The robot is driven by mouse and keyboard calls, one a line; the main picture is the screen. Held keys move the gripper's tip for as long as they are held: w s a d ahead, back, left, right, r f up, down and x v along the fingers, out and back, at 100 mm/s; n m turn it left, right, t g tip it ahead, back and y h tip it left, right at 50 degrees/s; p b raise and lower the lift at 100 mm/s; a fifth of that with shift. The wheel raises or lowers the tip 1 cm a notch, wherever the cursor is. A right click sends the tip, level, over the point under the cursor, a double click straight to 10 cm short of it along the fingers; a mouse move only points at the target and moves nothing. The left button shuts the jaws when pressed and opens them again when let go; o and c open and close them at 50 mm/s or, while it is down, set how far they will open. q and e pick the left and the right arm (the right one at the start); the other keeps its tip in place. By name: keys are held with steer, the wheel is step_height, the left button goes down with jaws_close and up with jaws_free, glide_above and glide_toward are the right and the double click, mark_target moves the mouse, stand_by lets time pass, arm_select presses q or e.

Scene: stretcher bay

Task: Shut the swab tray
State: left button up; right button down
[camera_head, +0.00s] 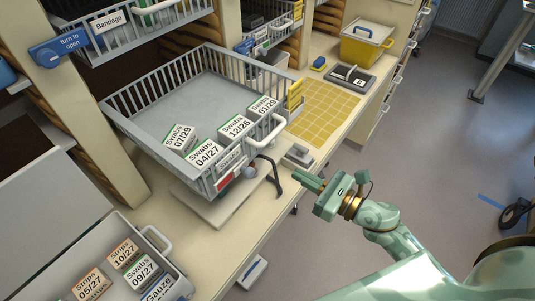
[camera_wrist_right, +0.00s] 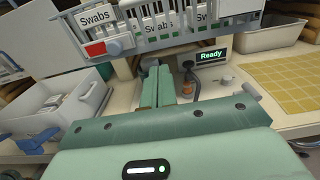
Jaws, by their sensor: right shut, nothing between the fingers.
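The swab tray (camera_head: 190,92) is a grey wire basket that sticks out of the cabinet over the counter. Several swab boxes (camera_head: 207,154) stand along its front side, and the rest of its floor is bare. Its front has a pale handle (camera_head: 267,134) and a red tag. The tray front also shows at the top of the right wrist view, with a "Swabs" label (camera_wrist_right: 95,18). My right gripper (camera_head: 307,182) is shut and empty, in front of the tray, to the right of its handle and apart from it. Its closed fingers (camera_wrist_right: 158,85) point toward the tray front. My left gripper is out of view.
An open box (camera_head: 165,248) with strips and swabs stands at lower left. A yellow mat (camera_head: 318,110), a small scale (camera_head: 352,78) and a yellow bin (camera_head: 366,44) are on the counter to the right. A "Ready" display (camera_wrist_right: 212,55) sits below the tray.

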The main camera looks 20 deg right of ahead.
steer(key=p+x, duration=0.2)
steer(key=x, duration=0.8)
steer(key=shift+w+a+p, duration=0.1)
steer(key=shift+w+p, duration=0.15)
steer(key=shift+p, duration=0.15)
steer(key=shift+w, duration=0.1)
steer(key=b, duration=0.7)
glide_toward(186, 110)
steer(key=b+x, duration=0.9)
steer(key=b, duration=0.1)
steer(key=shift+a+b, duration=0.1)
steer(key=shift+b, duration=0.25)
steer(key=shift+w+a+r+b, duration=0.1)
steer(key=shift+w+a+b, duration=0.1)
steer(key=shift+w+b, duration=0.15)
steer(key=shift+r, duration=0.35)
